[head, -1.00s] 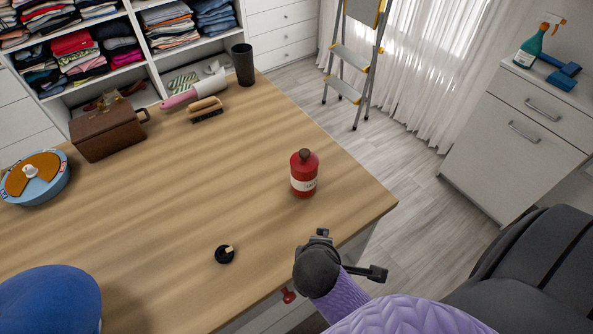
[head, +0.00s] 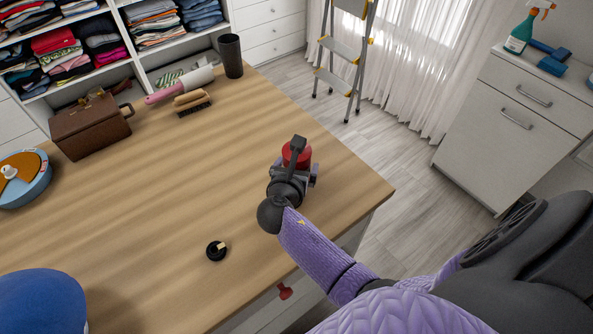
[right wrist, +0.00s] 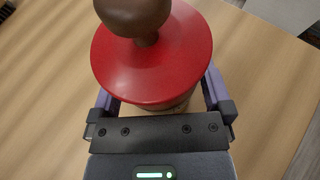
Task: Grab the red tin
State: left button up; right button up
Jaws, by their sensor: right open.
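The red tin (head: 296,155) stands upright on the wooden table (head: 180,170) near its right corner. In the head view my right gripper (head: 299,165) covers most of it. In the right wrist view the red tin (right wrist: 155,60) shows its round red top and brown knob. The fingers of my right gripper (right wrist: 165,95) are open, one on each side of the tin. Whether they touch it I cannot tell. The tin's lower part is hidden. My left gripper does not show.
A small black round object (head: 216,251) lies near the table's front edge. A brown case (head: 90,128), a brush (head: 192,102), a pink-handled tool (head: 180,87) and a dark cup (head: 231,56) stand towards the back. The middle of the table is clear.

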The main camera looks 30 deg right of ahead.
jog(key=shift+r, duration=0.1)
jog(key=c, duration=1.1)
